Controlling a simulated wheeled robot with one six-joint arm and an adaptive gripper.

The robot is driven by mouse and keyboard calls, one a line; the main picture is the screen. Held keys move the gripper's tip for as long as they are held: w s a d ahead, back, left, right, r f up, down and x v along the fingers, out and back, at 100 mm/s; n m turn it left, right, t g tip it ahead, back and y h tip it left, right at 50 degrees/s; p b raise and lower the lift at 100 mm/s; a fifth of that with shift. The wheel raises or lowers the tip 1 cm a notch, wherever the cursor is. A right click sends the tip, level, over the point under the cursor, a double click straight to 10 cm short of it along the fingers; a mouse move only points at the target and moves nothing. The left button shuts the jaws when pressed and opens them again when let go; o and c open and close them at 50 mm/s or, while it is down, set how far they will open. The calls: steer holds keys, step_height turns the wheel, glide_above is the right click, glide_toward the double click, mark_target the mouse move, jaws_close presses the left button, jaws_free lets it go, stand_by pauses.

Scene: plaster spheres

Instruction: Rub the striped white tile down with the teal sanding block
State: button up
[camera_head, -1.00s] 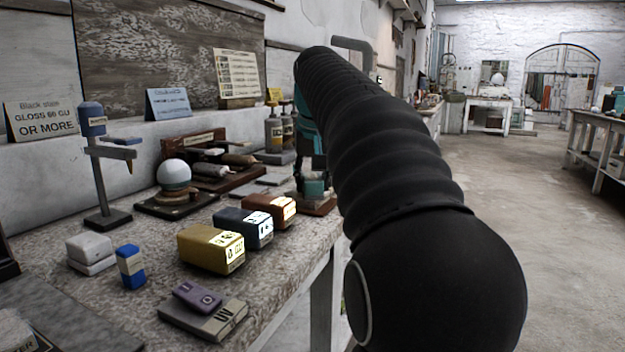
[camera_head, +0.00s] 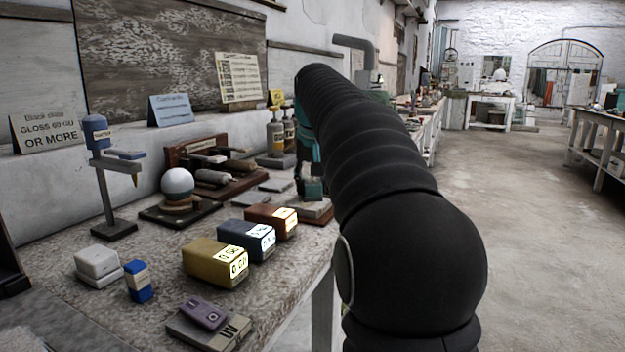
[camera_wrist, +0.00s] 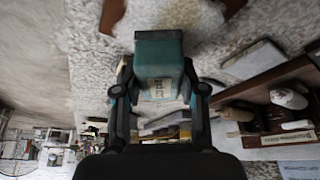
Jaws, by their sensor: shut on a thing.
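My gripper (camera_head: 308,160) is partly hidden behind my black arm in the head view. It is shut on the teal sanding block (camera_head: 313,188), which also shows between the fingers in the wrist view (camera_wrist: 158,52). The block is low over a pale slab (camera_head: 314,209) on a brown base at the bench's right edge. This slab looks like the white tile; its stripes cannot be made out. In the wrist view a pale surface with brown edges (camera_wrist: 205,20) lies beyond the block. I cannot tell whether block and slab touch.
Mustard (camera_head: 213,262), dark blue (camera_head: 246,238) and brown (camera_head: 271,220) blocks stand along the bench front. A white sphere (camera_head: 177,182) on a stand and a wooden rack (camera_head: 208,160) are to the left. Bottles (camera_head: 275,135) stand behind. Open floor lies right.

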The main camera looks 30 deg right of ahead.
stand_by(0.3)
steer(key=shift+s+a+r, duration=0.2)
steer(key=shift+s+r, duration=0.15)
steer(key=shift+s, duration=0.15)
steer(key=shift+s+a+r, duration=0.2)
steer(key=shift+s+r, duration=0.15)
steer(key=shift+s, duration=0.15)
steer(key=shift+r, duration=0.1)
steer(key=shift+r+p, duration=1.2)
steer(key=shift+p, duration=0.2)
steer(key=shift+r, duration=1.95)
